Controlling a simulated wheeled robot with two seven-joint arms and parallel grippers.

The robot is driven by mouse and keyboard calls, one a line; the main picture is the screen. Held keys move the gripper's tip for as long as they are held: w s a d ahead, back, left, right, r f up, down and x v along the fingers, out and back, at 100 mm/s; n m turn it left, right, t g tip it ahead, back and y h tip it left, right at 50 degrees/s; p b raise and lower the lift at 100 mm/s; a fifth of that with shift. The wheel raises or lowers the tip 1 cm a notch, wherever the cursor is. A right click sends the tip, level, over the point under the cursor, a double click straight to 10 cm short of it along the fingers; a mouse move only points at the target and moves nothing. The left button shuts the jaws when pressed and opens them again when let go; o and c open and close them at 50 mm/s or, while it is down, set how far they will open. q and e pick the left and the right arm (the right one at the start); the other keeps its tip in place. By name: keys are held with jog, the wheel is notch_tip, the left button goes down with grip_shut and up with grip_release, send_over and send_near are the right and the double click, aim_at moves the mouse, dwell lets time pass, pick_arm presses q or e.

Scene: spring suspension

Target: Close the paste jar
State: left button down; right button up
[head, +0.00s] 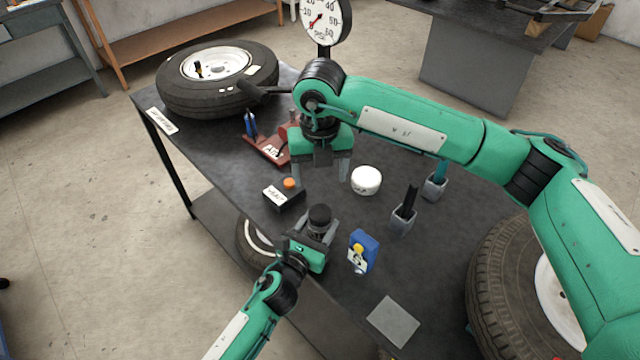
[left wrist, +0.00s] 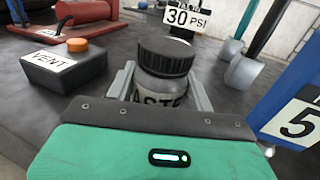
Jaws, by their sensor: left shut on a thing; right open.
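The paste jar (left wrist: 160,91) is a grey jar lettered "ASTE" in the left wrist view. A black ribbed lid (left wrist: 166,57) sits on its top; I cannot tell how tight it is. In the head view the lid (head: 319,214) shows as a dark round top. My left gripper (head: 314,236) is shut on the jar, with its fingers (left wrist: 163,92) on either side of the body. The jar looks upright near the table's front edge. My right gripper (head: 322,172) is open and empty, pointing down behind and above the jar.
A black VENT box (head: 284,197) with an orange button stands left of the jar. A blue box (head: 363,251) marked 5, a white round object (head: 366,180) and grey holders (head: 403,222) stand to the right. A tyre (head: 217,80) lies at the back left.

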jog(key=shift+r, duration=0.2)
pick_arm(q)
jog(key=shift+c, duration=2.4)
grip_release()
pick_arm(e)
jog(key=shift+f+b, duration=1.75)
pick_arm(q)
jog(key=v, duration=1.3)
jog(key=shift+s+a, duration=0.2)
jog(key=shift+s, duration=0.1)
